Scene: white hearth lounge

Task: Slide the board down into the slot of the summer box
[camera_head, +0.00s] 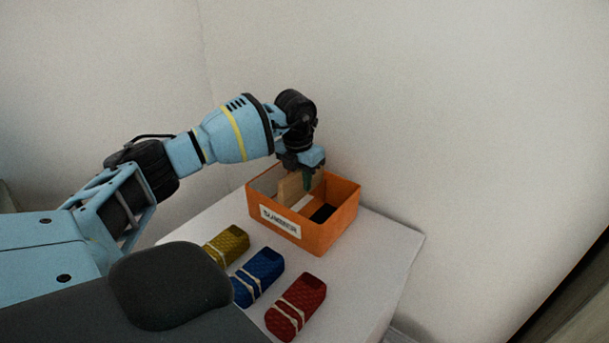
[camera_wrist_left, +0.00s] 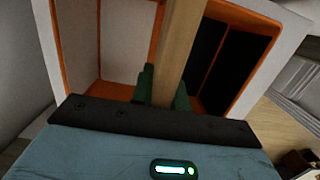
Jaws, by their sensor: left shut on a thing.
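The summer box (camera_head: 336,226) is an orange open-topped box with a "SUMMER" label on its front, standing on a white table. My left gripper (camera_head: 308,181) is over the box opening, pointing down, and shut on the light wooden board (camera_head: 288,188). The board stands roughly upright, partly inside the box. In the left wrist view the green fingers (camera_wrist_left: 163,92) pinch the board (camera_wrist_left: 179,45), which runs between a pale side and a dark side of the box (camera_wrist_left: 98,40). The board's lower edge and the slot are hidden, so I cannot tell how deep it sits.
A yellow bundle (camera_head: 226,246), a blue bundle (camera_head: 259,275) and a red bundle (camera_head: 297,304), each banded, lie in front of the box on the white table (camera_head: 385,258). A white wall rises close behind. The table is clear right of the box.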

